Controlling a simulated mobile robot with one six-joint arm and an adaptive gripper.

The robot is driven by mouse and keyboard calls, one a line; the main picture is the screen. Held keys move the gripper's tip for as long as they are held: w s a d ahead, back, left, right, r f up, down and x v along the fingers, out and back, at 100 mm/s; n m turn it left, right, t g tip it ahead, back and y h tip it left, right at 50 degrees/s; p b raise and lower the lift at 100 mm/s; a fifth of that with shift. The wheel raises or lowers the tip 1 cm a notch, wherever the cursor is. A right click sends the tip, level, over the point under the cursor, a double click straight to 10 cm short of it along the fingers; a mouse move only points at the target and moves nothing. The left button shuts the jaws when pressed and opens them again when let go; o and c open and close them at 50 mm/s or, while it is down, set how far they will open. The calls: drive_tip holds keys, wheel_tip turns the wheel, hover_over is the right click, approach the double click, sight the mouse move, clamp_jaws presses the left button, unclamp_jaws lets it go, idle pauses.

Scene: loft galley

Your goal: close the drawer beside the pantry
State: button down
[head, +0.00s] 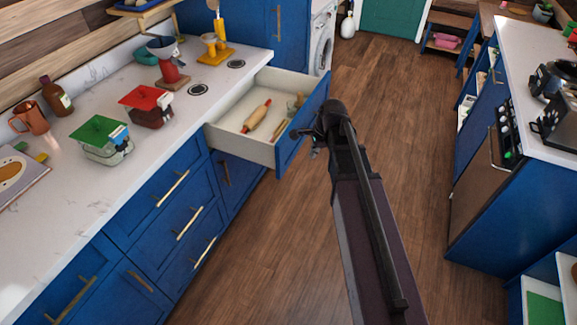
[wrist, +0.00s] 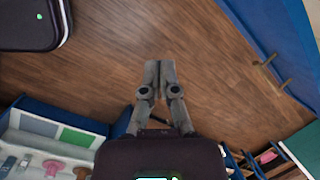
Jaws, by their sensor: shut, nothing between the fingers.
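The drawer (head: 240,146) at the far end of the left counter is pulled out. It has a blue front (head: 302,125) and pale inner walls, and holds a wooden rolling pin (head: 257,117) and other small utensils. A tall blue cabinet (head: 248,28) stands just beyond it. In the head view my gripper (head: 308,140) is near the outer side of the drawer front; I cannot tell whether they touch. The wrist view shows my gripper (wrist: 160,64) with its fingers together and nothing between them.
A blue island (head: 500,215) with an oven stands to the right. The wooden floor (head: 400,140) between is clear.

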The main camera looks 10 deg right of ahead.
drive_tip(key=w+f+m+y+b, duration=0.1)
drive_tip(key=w+f+m+b, duration=0.3)
drive_tip(key=w+m, duration=0.3)
drive_tip(key=shift+w+a+f+m+t+b, duration=0.15)
drive_tip(key=shift+a+f+m+t+b, duration=0.1)
drive_tip(key=shift+f+m+t+b, duration=0.25)
drive_tip(key=b, duration=0.9)
approach(284, 165)
drive_tip(key=shift+x, duration=2.45)
